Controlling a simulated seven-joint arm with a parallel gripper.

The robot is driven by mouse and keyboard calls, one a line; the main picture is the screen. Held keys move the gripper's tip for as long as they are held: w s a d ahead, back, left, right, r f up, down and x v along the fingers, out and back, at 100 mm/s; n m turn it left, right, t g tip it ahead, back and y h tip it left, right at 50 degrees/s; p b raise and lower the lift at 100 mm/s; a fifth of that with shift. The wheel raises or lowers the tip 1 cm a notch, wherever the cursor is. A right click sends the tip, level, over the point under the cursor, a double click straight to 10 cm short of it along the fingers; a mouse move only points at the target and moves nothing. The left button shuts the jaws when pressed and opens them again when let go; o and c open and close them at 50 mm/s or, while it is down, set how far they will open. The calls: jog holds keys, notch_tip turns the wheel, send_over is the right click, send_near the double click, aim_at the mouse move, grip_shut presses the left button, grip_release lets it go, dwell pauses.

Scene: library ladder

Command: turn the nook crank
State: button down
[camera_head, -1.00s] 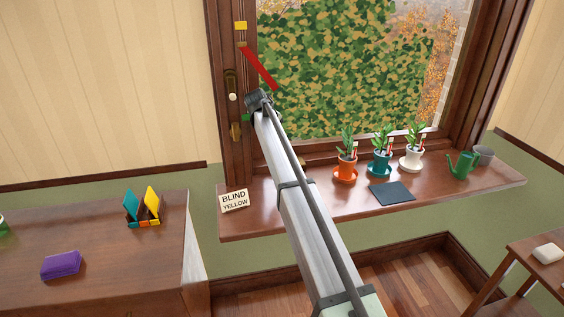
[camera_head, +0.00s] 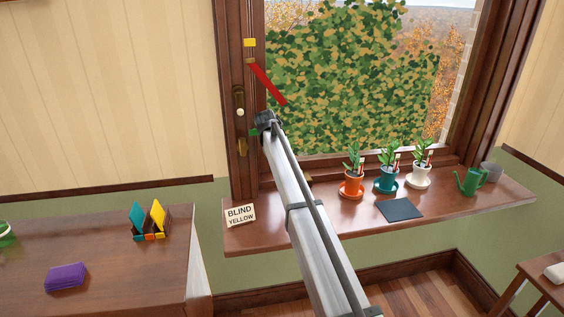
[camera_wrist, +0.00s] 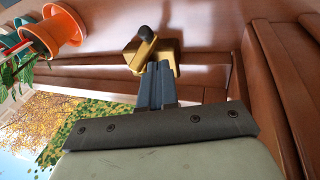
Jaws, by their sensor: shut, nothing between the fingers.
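In the wrist view a brass fitting with a dark round-ended knob (camera_wrist: 146,35), which looks like the crank, stands on the brown wood of the window sill. My gripper (camera_wrist: 157,66) is shut, its two dark fingers side by side with nothing between them. The fingertips are right at the brass body, overlapping its edge in the picture; I cannot tell whether they touch it. In the head view only a small brass bit (camera_head: 308,180) shows beside my arm, low at the window. The gripper itself is not clearly visible there.
Potted plants, orange (camera_head: 351,188), teal (camera_head: 387,180) and white (camera_head: 419,176), stand on the sill (camera_head: 460,204) with a dark mat (camera_head: 399,209) and green watering can (camera_head: 472,181). A "BLIND YELLOW" card (camera_head: 240,216) stands left. A red lever (camera_head: 267,83) is on the frame.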

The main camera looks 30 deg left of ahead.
jog(key=x, duration=0.7)
jog(key=shift+s+d+f+n+t+h, duration=0.2)
jog(key=shift+n+t+h, duration=0.1)
jog(key=shift+n+t, duration=0.15)
dwell(0.4)
jog(key=shift+d+f+n+t+h, duration=0.15)
jog(key=shift+d+f+n+t, duration=0.15)
jog(key=shift+n+t, duration=0.3)
jog(key=shift+d+f+n+t+h, duration=0.15)
jog(key=shift+d+f+n+t, duration=0.1)
jog(key=shift+n+t, duration=0.25)
jog(key=shift+d+f, duration=0.2)
jog(key=v, duration=1)
jog(key=shift+s+f, duration=0.1)
jog(key=shift+f, duration=0.05)
dwell(0.5)
